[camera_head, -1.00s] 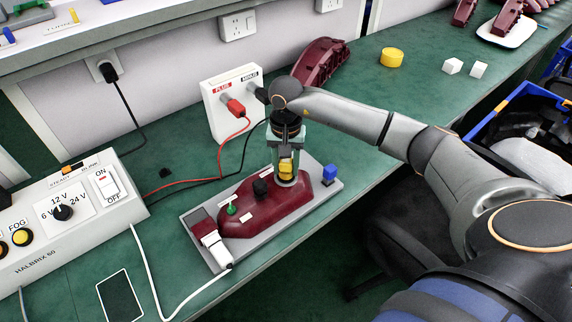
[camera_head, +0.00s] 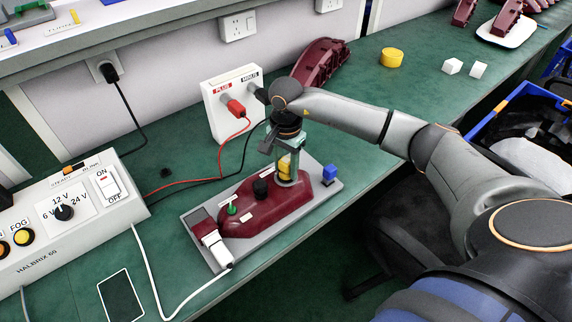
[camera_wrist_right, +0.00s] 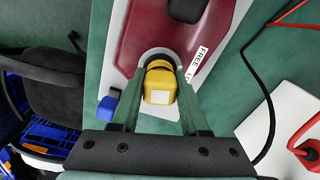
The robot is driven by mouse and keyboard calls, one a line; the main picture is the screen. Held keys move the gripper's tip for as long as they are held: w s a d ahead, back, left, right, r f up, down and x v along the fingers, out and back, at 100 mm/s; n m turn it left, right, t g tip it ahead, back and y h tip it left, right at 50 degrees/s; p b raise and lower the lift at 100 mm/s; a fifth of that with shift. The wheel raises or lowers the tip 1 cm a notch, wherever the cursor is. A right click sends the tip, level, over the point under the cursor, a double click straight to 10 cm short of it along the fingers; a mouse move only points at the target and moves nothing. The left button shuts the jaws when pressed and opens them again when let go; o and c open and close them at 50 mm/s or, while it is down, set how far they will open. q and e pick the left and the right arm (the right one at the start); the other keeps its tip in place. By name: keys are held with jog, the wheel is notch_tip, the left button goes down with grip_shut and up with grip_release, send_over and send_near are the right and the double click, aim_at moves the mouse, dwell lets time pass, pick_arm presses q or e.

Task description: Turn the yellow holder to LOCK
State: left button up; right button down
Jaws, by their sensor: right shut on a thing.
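The yellow holder (camera_head: 284,166) stands upright in the round socket at the right end of the dark red lamp housing (camera_head: 262,210). My right gripper (camera_head: 287,172) points down over it, its fingers closed on its sides. In the right wrist view the yellow holder (camera_wrist_right: 160,84) sits between the fingertips of my right gripper (camera_wrist_right: 158,100). A white label (camera_wrist_right: 196,62) beside the socket reads FREE; its other word is cut off or hidden by a finger. My left gripper is not in view.
A PLUS/MINUS terminal box (camera_head: 232,95) stands behind. A power supply (camera_head: 60,215) is at the left.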

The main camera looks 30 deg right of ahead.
jog(key=shift+s+f+m, duration=0.15)
jog(key=shift+f+m, duration=0.15)
jog(key=shift+m, duration=0.6)
jog(key=c, duration=0.7)
grip_release()
jog(key=o, duration=0.4)
jog(key=shift+r, duration=0.1)
jog(key=shift+r, duration=0.1)
notch_tip(320, 180, up, 12)
jog(key=shift+r, duration=0.15)
